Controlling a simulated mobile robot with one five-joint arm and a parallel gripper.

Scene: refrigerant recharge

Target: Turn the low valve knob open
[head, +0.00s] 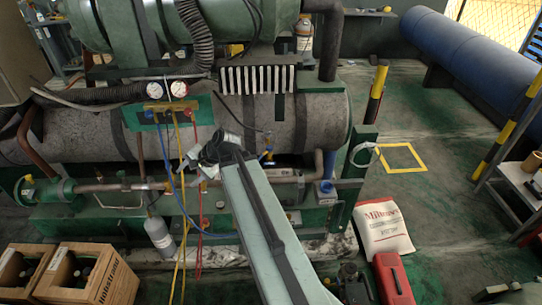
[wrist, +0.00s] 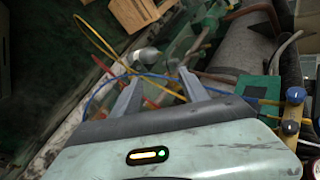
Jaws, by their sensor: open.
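The brass gauge manifold (head: 168,106) hangs on the green plate at the left of the machine in the head view, with two round gauges (head: 179,89) above it and blue, yellow and red hoses below. In the wrist view, a blue knob (wrist: 296,95) sits on a brass body at the right edge; I cannot tell for sure that it is the low valve knob. My gripper (wrist: 159,73) is open and empty, its two fingers apart, with the hoses behind them. In the head view my gripper (head: 222,150) is right of the manifold, partly hidden by my arm.
A grey cylinder (head: 160,234) stands under the hoses. Wooden crates (head: 88,274) are at the lower left. A white sack (head: 382,228) and a red case (head: 393,278) lie right of my arm. Pipes run along the machine.

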